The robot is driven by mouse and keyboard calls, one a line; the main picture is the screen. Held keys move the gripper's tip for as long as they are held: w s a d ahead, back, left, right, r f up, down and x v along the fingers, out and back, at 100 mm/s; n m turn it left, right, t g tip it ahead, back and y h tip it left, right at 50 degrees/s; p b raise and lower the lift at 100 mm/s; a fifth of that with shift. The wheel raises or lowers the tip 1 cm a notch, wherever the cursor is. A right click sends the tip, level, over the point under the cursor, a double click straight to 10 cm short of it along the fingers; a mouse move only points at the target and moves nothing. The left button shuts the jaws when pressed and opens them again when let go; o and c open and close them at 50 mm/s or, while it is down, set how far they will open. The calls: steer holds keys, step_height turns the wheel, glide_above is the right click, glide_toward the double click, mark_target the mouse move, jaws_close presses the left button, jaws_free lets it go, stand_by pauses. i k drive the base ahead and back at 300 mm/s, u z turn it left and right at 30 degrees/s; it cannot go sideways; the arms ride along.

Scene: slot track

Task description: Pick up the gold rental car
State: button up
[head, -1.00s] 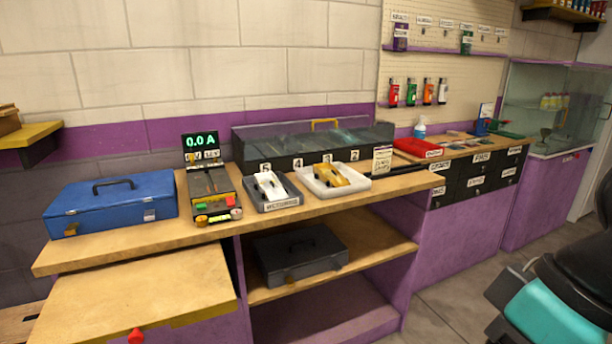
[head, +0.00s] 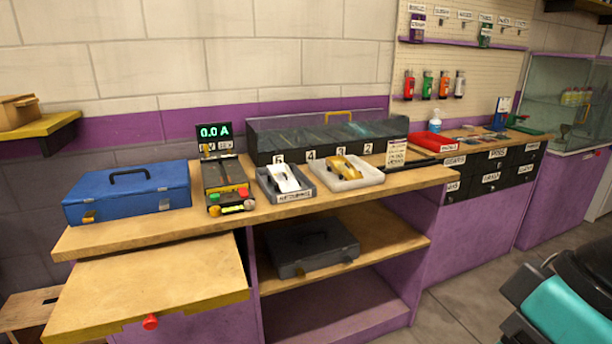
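The gold car (head: 345,165) sits in a white tray (head: 362,184) on the wooden counter, right of centre in the head view. A white car (head: 283,178) lies in a grey tray (head: 297,195) with a label on its front, just left of the white tray. My gripper is not clearly in view. A black and teal part that I cannot identify shows at the lower right, well apart from the cars.
A blue toolbox (head: 128,192) and a power supply reading 0.0 A (head: 224,184) stand left of the trays. A numbered, clear-lidded case (head: 325,138) stands behind them. A pulled-out wooden board (head: 150,285) juts out at lower left. Floor (head: 450,310) is clear at right.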

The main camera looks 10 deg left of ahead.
mark_target(339, 166)
steer(key=z, duration=0.5)
steer(key=i, duration=2)
steer(key=u, duration=2.55)
